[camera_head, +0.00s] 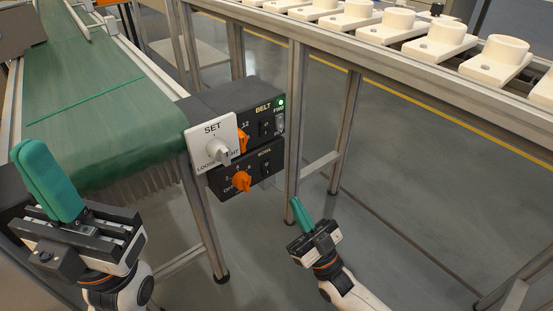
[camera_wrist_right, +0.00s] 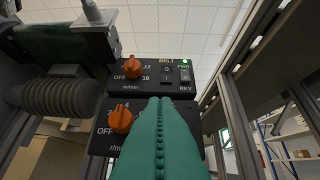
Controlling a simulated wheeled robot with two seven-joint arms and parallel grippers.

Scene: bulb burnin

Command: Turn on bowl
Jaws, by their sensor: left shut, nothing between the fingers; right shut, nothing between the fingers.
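The lower control box (camera_head: 222,181), labelled BOWL, hangs under the BELT box at the end of the conveyor. Its orange speed knob (camera_head: 241,182) faces me and also shows in the right wrist view (camera_wrist_right: 121,119). The bowl's switch is hard to make out in the head view and hidden behind my fingers in the right wrist view. My right gripper (camera_head: 297,205) is shut and empty, below and right of the boxes in the head view. Its teal fingers (camera_wrist_right: 160,105) overlap the lower box in the wrist view; contact cannot be told. My left gripper (camera_head: 32,150) is shut and empty by the belt.
The BELT box (camera_head: 225,101) has a lit green lamp (camera_head: 281,102), a rocker switch (camera_wrist_right: 167,73) and a FWD/REV switch (camera_wrist_right: 185,75). A white SET plate (camera_head: 204,147) with a knob partly covers both boxes' left side. A metal frame post (camera_head: 294,120) stands just right.

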